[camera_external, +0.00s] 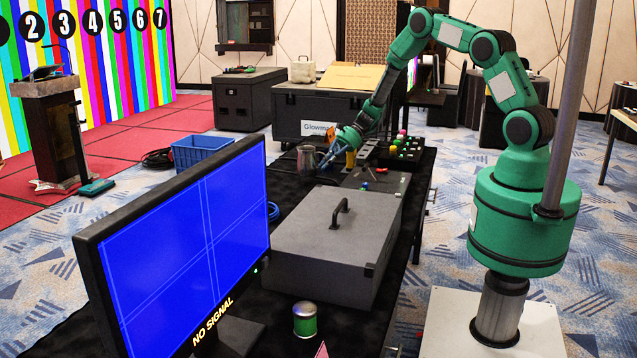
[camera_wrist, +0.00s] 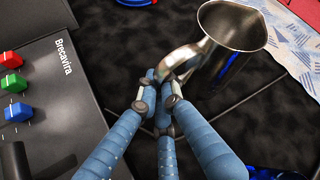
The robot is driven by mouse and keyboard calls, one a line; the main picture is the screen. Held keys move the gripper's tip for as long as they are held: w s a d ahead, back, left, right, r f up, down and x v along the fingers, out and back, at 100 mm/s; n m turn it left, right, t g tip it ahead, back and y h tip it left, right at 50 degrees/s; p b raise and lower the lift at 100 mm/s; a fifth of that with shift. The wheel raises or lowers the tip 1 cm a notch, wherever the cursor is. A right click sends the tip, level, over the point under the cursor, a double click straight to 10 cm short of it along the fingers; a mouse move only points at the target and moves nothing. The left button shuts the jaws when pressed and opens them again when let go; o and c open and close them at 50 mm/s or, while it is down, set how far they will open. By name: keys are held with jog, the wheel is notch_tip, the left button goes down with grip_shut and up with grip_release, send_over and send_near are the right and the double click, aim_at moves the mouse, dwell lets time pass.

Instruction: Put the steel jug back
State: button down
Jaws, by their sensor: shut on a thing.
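The steel jug (camera_external: 306,161) is at the far left part of the black-covered table (camera_external: 296,202) in the external view. In the wrist view the shiny jug (camera_wrist: 226,62) is at the upper right, with its open mouth in sight and its handle toward me. My gripper (camera_external: 325,163) reaches down to it from the right. In the wrist view my blue fingers (camera_wrist: 160,92) are closed around the lower part of the jug's handle. The jug looks close to the black cloth; I cannot tell whether it touches it.
A grey control panel (camera_wrist: 50,75) with red, green and blue knobs lies left in the wrist view. A large grey box (camera_external: 325,245) with a handle, a monitor (camera_external: 185,240) and a green can (camera_external: 305,318) stand nearer.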

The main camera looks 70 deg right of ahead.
jog(key=shift+f, duration=0.3)
jog(key=shift+f+b, duration=0.4)
jog(key=shift+f, duration=1.45)
jog(key=shift+f, duration=0.2)
jog(key=c, duration=1.9)
grip_release()
jog(key=shift+c, duration=0.2)
jog(key=shift+r, duration=0.2)
